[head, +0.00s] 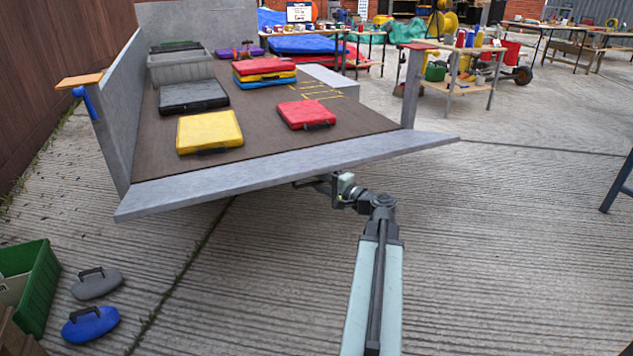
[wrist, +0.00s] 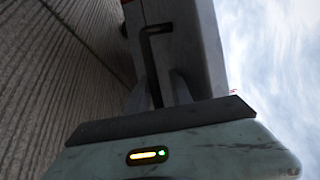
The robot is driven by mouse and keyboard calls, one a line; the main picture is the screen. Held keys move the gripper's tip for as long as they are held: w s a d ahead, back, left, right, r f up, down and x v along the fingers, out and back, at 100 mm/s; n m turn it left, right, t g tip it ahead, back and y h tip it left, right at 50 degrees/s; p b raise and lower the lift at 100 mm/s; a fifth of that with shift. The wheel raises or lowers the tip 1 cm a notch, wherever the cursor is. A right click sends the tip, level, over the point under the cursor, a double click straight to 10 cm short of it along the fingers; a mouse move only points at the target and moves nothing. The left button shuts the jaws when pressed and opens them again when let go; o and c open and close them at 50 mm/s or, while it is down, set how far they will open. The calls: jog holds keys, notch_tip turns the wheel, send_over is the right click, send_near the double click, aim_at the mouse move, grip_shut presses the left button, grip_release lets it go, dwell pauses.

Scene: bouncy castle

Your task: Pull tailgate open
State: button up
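The tailgate (head: 300,168) is a long grey panel across the near end of the trailer bed. It is folded down and outward, close to level with the bed floor, and sticks out past both sides. In the wrist view a grey panel (wrist: 190,40) carries a black bracket-shaped handle (wrist: 153,62). My gripper (wrist: 161,80) has its fingers on either side of the handle's bar. Whether they press on it I cannot tell. In the head view my arm reaches low under the tailgate's near edge, and that edge hides my fingertips.
The bed holds a yellow case (head: 209,131), a red case (head: 305,114), a black case (head: 193,96) and a grey crate (head: 180,68). A green crate (head: 38,290) and a blue weight (head: 91,325) are on the ground at left.

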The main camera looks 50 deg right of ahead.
jog(key=s, duration=0.7)
jog(key=shift+s+r, duration=0.25)
jog(key=shift+s, duration=0.15)
